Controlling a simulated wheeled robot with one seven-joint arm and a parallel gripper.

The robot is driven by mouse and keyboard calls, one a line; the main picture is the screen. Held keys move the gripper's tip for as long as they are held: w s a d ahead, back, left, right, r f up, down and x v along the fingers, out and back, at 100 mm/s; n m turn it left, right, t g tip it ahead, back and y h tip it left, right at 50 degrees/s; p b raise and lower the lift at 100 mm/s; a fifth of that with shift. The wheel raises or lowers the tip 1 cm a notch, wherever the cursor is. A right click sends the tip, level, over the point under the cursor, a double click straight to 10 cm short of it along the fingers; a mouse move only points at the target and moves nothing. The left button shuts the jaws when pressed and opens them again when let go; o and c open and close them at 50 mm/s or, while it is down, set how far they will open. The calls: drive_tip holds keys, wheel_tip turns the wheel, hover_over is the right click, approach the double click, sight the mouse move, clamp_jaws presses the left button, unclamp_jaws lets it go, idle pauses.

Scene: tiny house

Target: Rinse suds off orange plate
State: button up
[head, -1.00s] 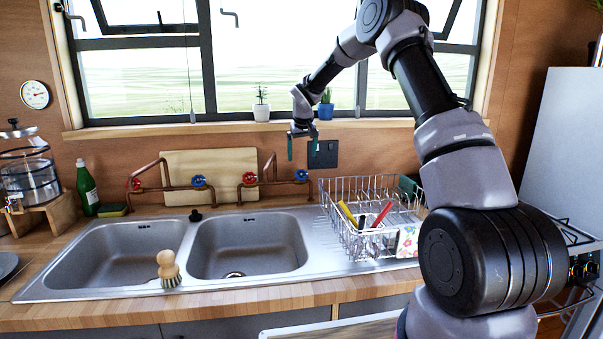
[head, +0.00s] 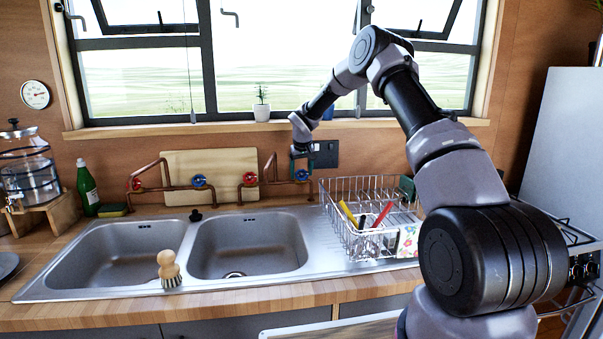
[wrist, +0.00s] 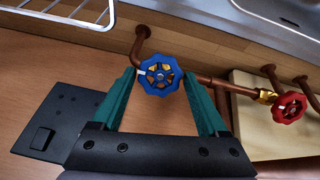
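No orange plate is visible in either view. My gripper (head: 302,166) is at the wall just above the right-hand blue tap knob (head: 302,175). In the wrist view my gripper (wrist: 160,76) is open, with its two teal fingers on either side of this blue knob (wrist: 160,84). I cannot tell whether the fingers touch it. A red knob (head: 250,179) is left of it on the same copper pipes. The left basin (head: 110,255) and right basin (head: 248,245) look empty, and no running water shows.
A wire dish rack (head: 345,200) with utensils stands right of the basins. A wooden brush (head: 168,266) is upright on the front divider. A green bottle (head: 87,187) and sponge (head: 112,210) are at the back left. A potted plant (head: 261,111) is on the sill.

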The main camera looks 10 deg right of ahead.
drive_tip(key=c, duration=0.8)
drive_tip(key=shift+c, duration=0.2)
drive_tip(key=n+h, duration=0.1)
drive_tip(key=n, duration=0.3)
drive_tip(key=shift+a, duration=0.2)
drive_tip(key=n+t, duration=0.1)
drive_tip(key=n, duration=0.2)
drive_tip(key=shift+s+n+h, duration=0.1)
drive_tip(key=shift+n+h, duration=0.3)
drive_tip(key=o, duration=1.4)
